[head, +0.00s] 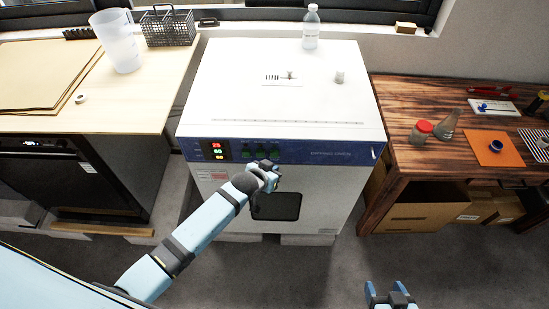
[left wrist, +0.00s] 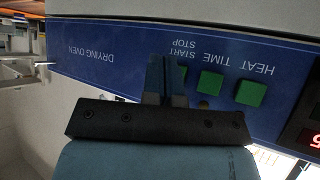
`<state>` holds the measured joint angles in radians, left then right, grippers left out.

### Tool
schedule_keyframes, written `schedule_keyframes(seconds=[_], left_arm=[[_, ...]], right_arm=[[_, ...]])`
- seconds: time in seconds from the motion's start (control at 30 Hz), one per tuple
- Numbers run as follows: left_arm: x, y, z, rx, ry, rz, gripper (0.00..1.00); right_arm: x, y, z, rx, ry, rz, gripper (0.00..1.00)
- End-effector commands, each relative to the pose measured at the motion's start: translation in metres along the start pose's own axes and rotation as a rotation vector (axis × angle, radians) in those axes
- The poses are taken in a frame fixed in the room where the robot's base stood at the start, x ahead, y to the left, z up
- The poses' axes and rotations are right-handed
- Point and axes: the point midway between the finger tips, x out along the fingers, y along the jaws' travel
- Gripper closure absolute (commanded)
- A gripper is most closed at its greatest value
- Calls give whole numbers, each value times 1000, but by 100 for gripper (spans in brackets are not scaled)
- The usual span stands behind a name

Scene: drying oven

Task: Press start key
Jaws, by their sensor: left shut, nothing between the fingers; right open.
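The drying oven (head: 285,95) is a white box with a blue front panel (head: 325,155). In the left wrist view the panel appears upside down, with green keys under the labels HEAT, TIME and START STOP. The start/stop key (left wrist: 182,78) is partly hidden behind my left gripper's fingers. The time key (left wrist: 210,82) and heat key (left wrist: 250,93) show to its right. My left gripper (head: 268,166) is shut and empty, close in front of the panel; its fingertips (left wrist: 165,62) overlap the start key's edge. I cannot tell whether they touch. My right gripper (head: 390,292) is open and empty, low at right.
A red and green display (head: 218,149) sits left of the keys. A clear bottle (head: 311,27) stands on the oven. A wooden table (head: 400,165) with a red-capped jar (head: 421,132) is at right; a light bench (head: 130,105) with a jug (head: 117,40) is at left.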

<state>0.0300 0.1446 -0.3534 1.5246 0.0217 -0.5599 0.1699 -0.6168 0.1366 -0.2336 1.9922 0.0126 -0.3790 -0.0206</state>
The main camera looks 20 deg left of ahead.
Motion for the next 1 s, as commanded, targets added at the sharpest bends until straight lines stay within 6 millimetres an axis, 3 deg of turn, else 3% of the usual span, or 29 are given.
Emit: schedule_keyframes(seconds=[0.27, 1.0], left_arm=[[11, -9, -9, 1, 0, 0, 100], [12, -9, -10, 1, 0, 0, 100]], right_arm=[[0, -1, -2, -2, 7, -3, 35], [2, 2, 2, -3, 2, 3, 35]])
